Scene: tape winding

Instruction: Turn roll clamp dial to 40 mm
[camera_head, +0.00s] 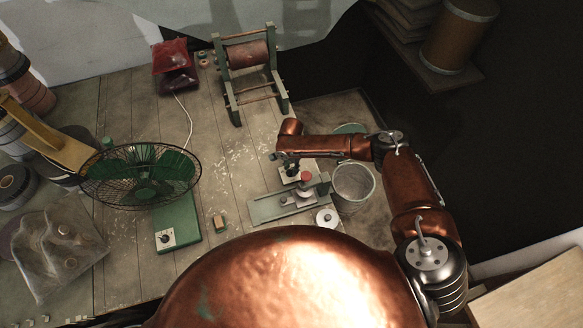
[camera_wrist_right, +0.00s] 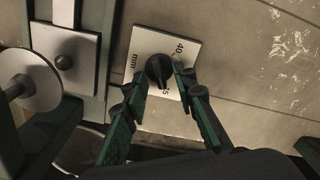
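The dial (camera_wrist_right: 158,69) is a black knob on a white plate (camera_wrist_right: 158,42) in the right wrist view. The plate reads "40" at its top right, "mm" at its left and a partly covered number ending in 5 below. The knob's exact setting is hard to tell. My right gripper (camera_wrist_right: 160,82) is open, with one green finger on each side of the knob; I cannot tell whether they touch it. In the head view the right gripper (camera_head: 290,168) is above the roll clamp (camera_head: 268,208), and the dial is not clear. My left gripper is not in view.
A grey-green bucket (camera_head: 353,184) stands right of the clamp. A green fan (camera_head: 145,178) stands at the left, and a wooden block (camera_head: 220,223) lies between. A roller frame (camera_head: 249,67) and red bags (camera_head: 174,63) are at the back. The central boards are clear.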

